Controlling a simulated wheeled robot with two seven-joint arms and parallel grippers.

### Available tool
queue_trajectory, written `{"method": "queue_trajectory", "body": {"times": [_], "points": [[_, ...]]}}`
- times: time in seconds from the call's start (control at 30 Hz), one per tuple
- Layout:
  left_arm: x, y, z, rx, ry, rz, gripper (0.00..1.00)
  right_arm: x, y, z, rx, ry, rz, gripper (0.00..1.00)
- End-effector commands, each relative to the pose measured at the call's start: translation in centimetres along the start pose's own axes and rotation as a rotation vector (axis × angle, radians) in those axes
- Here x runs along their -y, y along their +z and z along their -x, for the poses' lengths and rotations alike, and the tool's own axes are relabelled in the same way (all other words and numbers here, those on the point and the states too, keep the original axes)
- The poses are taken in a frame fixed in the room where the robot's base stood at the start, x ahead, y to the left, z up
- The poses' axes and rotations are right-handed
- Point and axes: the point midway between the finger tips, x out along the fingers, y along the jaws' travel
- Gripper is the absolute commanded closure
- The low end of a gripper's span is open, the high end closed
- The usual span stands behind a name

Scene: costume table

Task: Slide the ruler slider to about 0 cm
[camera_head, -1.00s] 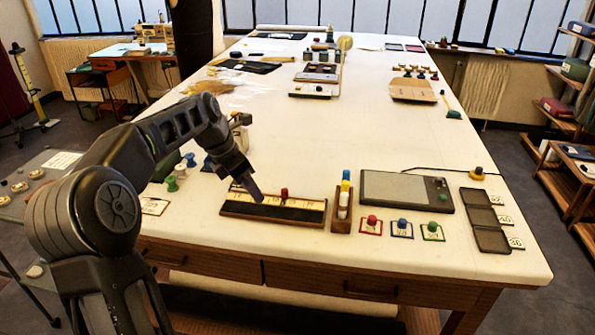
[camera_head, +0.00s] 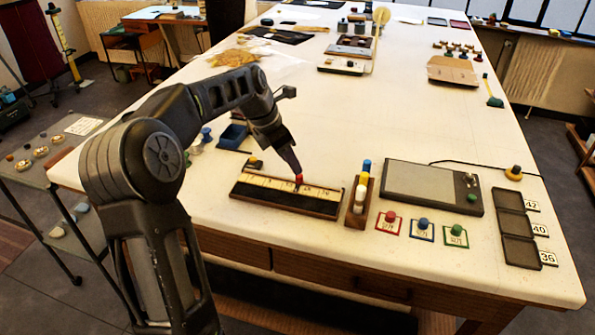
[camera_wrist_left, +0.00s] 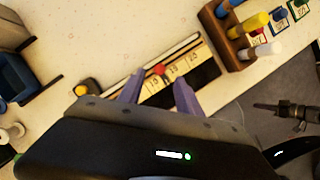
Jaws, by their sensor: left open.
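The ruler board (camera_head: 256,198) lies near the table's front edge, with a pale numbered scale and a dark front strip. Its red slider knob (camera_head: 299,179) stands right of the middle of the scale. My left gripper (camera_head: 296,170) points down at the knob from behind and above. In the left wrist view the red slider knob (camera_wrist_left: 159,69) shows just beyond and between the two purple fingers of the left gripper (camera_wrist_left: 158,92), which are apart. The ruler board (camera_wrist_left: 206,75) runs diagonally there. I cannot tell whether a finger touches the knob. My right gripper is not in view.
A wooden marker holder (camera_head: 356,211) stands just right of the ruler. Beyond it are a grey tablet (camera_head: 425,185) and red, blue and green knobs on cards. A yellow-topped block (camera_head: 254,163) and a blue bin (camera_head: 233,136) lie behind left. The table's middle is clear.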

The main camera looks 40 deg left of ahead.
Motion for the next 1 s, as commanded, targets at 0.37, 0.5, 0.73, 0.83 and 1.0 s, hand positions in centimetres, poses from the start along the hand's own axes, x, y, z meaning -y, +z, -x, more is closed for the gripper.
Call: {"method": "queue_trajectory", "body": {"times": [0.37, 0.5, 0.73, 0.83, 1.0], "points": [[0.0, 0.0, -5.1, -0.001, -0.002, 0.001, 0.59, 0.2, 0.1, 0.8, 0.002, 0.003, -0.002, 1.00], [0.0, 0.0, -5.5, 0.001, 0.000, 0.001, 0.59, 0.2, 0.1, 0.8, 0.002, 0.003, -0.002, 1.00], [0.0, 0.0, -5.5, 0.001, 0.000, 0.001, 0.62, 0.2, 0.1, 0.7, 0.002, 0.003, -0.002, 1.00], [0.0, 0.0, -5.5, 0.001, 0.000, 0.001, 0.70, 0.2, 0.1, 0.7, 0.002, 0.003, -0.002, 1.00], [0.0, 0.0, -5.5, 0.001, 0.000, 0.001, 0.84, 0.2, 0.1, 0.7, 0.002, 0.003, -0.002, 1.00]]}}
